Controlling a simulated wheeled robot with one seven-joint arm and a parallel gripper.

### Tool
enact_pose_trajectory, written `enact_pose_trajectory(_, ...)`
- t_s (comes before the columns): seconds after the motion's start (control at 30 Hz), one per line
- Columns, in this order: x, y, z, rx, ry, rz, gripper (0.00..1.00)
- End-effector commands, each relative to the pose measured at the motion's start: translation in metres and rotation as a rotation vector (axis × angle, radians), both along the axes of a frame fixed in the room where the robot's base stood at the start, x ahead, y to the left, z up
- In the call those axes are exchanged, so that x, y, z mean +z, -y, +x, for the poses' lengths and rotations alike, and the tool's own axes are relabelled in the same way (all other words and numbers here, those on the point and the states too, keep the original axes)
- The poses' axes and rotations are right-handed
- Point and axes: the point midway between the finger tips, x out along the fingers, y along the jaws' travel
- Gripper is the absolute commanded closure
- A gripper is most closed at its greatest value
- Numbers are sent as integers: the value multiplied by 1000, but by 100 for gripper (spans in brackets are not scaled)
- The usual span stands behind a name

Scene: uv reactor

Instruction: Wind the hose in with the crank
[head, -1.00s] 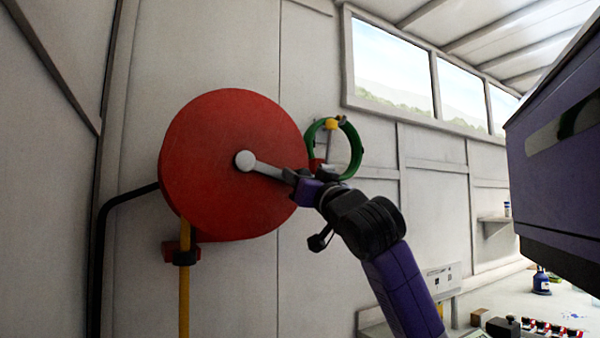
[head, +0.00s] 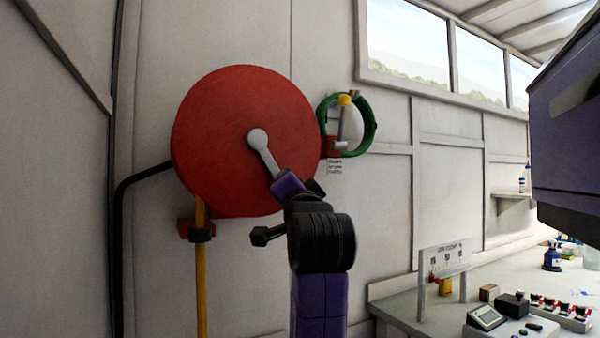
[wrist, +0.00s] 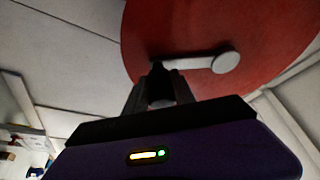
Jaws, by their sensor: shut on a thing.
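The red hose reel (head: 225,120) is mounted on the wall, with a grey crank arm (head: 264,152) running from its hub down and to the right. My gripper (head: 283,182) is at the outer end of the crank, shut on the crank's handle, which the jaws mostly hide. The wrist view shows the jaws (wrist: 160,88) closed at the crank's end, with the crank arm (wrist: 195,63) reaching right to the hub on the red disc (wrist: 260,30). A yellow hose (head: 201,270) hangs straight down below the reel through a dark stop under a red bracket.
A green coiled ring (head: 369,125) with a yellow-topped fitting hangs right of the reel. A black pipe (head: 120,230) runs along the wall at left. A bench (head: 400,308) with a small sign (head: 444,262) and devices stands at lower right.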

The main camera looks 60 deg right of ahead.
Motion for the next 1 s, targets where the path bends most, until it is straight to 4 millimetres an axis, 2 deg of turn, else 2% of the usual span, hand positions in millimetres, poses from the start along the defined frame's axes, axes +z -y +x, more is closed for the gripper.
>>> enact_pose_trajectory(0.2,-12,-19,14,5,110,179,100)
enact_pose_trajectory(0.5,-18,-44,30,4,258,396,100)
enact_pose_trajectory(1.0,-17,-65,45,2,392,595,100)
